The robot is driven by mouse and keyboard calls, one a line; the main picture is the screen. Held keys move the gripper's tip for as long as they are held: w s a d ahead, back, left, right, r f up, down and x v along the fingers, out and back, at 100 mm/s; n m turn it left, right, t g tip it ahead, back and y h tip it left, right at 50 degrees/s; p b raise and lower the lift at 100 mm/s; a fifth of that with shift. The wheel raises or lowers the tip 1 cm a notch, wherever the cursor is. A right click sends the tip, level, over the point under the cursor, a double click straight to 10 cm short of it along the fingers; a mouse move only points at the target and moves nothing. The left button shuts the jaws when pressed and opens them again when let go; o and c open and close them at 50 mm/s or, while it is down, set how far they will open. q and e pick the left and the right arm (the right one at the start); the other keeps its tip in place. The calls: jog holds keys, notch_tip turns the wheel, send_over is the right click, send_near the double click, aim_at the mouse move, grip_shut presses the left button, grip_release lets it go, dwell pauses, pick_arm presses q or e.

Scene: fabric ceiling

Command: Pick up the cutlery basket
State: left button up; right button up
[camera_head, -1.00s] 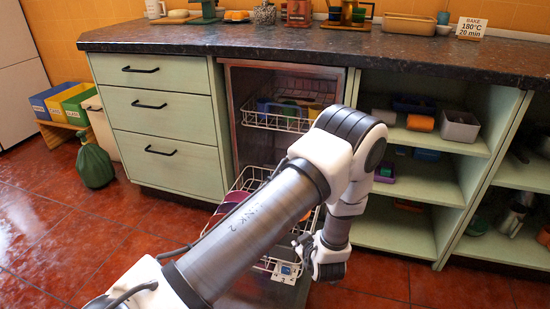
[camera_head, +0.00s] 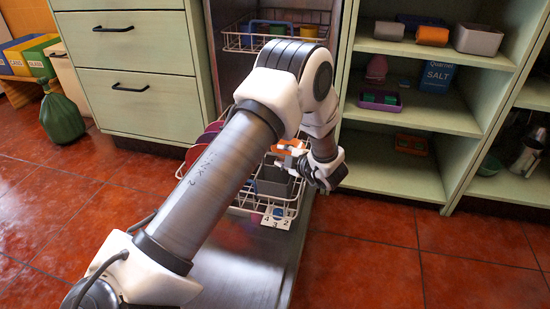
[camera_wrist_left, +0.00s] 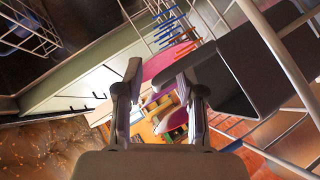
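The cutlery basket (camera_head: 272,183) looks like a grey box standing in the lower dishwasher rack (camera_head: 237,211). My left forearm covers part of the rack. My left gripper (camera_head: 288,155) is at the basket's upper right side in the head view, with its fingers reaching left over the rack. In the left wrist view, the fingers (camera_wrist_left: 160,82) are apart with nothing between them. Dark grey walls, probably of the basket (camera_wrist_left: 285,55), lie just right of the right finger. I cannot tell whether they touch. My right gripper is not in view.
Red plates (camera_head: 196,154) stand in the rack's left part. The upper rack (camera_head: 236,43) holds coloured cups. Open shelves on the right hold a salt box (camera_head: 437,77), a purple tray (camera_head: 380,101) and a grey bin (camera_head: 478,40). The red floor at right is clear.

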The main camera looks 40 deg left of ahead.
pick_arm(q)
jog(key=shift+r, duration=0.15)
grip_shut()
